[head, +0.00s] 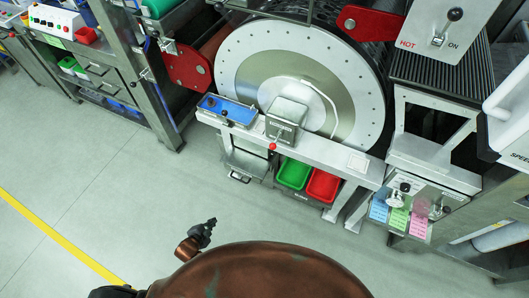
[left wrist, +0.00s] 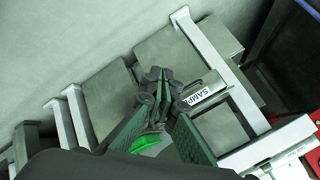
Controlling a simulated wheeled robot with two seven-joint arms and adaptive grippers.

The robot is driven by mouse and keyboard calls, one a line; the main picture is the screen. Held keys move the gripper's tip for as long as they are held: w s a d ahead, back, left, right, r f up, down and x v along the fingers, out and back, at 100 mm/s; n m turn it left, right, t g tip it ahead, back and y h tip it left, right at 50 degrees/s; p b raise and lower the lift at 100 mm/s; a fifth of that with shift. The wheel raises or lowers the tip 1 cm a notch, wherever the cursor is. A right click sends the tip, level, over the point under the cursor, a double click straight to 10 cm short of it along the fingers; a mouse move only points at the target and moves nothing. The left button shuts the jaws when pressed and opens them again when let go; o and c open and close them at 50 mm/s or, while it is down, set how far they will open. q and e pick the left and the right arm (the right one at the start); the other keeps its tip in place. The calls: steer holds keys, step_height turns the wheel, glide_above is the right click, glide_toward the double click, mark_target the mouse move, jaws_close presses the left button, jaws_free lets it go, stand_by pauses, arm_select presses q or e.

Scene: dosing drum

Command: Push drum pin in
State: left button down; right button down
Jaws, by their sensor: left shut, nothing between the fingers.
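The large drum (head: 250,60) stands at the top middle in the head view, with a pale round face ringed by small holes. I cannot tell for certain which part is the drum pin. My left gripper (head: 207,228) is low over the floor, well apart from the drum and its bench. In the left wrist view its green-padded fingers (left wrist: 160,76) meet at the tips, shut and empty. My right gripper is not in view.
A white bench (head: 330,147) runs before the drum, with a blue tray (head: 226,110) on it. Green (head: 293,174) and red (head: 323,186) bins sit below. A part labelled SAMP (left wrist: 196,95) shows beyond the fingers. Open floor (head: 110,185) lies at the left.

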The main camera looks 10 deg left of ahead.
mark_target(273, 145)
arm_select(q)
steer(key=w+d+r+m+t+h, duration=0.1)
steer(key=d+r, duration=0.4)
steer(key=r, duration=0.6)
steer(key=w+d+r+m+t+h, duration=0.2)
steer(key=w+d+r+m, duration=0.3)
steer(key=r, duration=0.7)
steer(key=w+d+r+m+t+h, duration=0.1)
steer(key=w+d+r+m+h, duration=0.2)
steer(key=r, duration=0.9)
steer(key=w+d+m, duration=0.1)
steer(key=d+m, duration=0.1)
steer(key=d, duration=0.1)
steer(key=shift+d+r+t, duration=0.2)
steer(key=shift+d+t, duration=0.15)
steer(key=shift+t, duration=0.05)
steer(key=shift+w, duration=0.15)
steer(key=b+x, duration=0.2)
steer(key=x, duration=1.2)
steer(key=shift+d, duration=0.1)
